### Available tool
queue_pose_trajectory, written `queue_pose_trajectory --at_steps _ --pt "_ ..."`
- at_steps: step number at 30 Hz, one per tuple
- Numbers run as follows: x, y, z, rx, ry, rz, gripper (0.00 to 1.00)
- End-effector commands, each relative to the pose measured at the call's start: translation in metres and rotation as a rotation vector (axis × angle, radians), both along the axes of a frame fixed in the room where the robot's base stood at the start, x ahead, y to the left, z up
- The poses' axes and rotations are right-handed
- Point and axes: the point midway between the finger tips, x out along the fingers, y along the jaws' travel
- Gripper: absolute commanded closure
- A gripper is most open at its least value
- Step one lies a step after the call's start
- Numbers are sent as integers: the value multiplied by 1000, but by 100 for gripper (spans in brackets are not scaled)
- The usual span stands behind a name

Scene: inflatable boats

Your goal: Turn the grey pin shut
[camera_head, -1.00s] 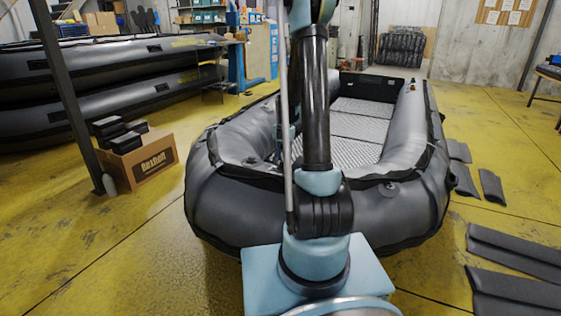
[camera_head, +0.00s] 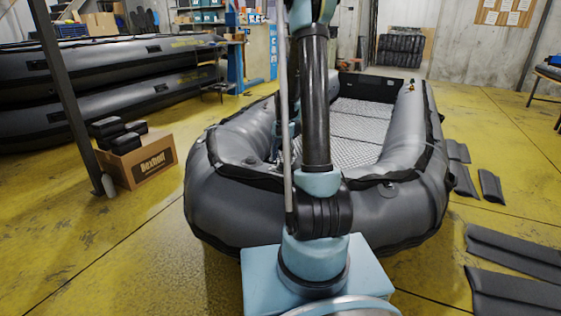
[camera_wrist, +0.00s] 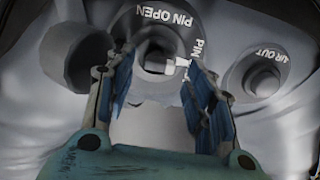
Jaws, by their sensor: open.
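In the wrist view, a round valve port (camera_wrist: 152,28) on the grey boat tube carries the white words "PIN OPEN". More lettering reading "PIN" runs down its right side, partly hidden by a finger. Inside the port is a grey round centre, which seems to be the pin (camera_wrist: 155,60), with a small white mark at its right. My gripper (camera_wrist: 161,66) is open, its blue-padded fingers on either side of the pin. I cannot tell whether either pad touches it. In the head view my arm hides the pin.
A second port (camera_wrist: 262,78) marked "AIR OUT" is at the right in the wrist view. The grey inflatable boat (camera_head: 405,215) lies in front of me. A cardboard box (camera_head: 150,165) stands left; flat dark pieces (camera_head: 515,250) lie right on the yellow floor.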

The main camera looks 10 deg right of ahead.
Motion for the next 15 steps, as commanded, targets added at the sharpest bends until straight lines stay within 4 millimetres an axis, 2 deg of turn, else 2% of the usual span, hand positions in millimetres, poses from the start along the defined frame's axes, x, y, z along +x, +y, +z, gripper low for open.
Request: queue_pose_trajectory --at_steps 9,15 --pt "6 -4 56 0 0 0 51" --pt "9 -5 84 1 1 1 51"
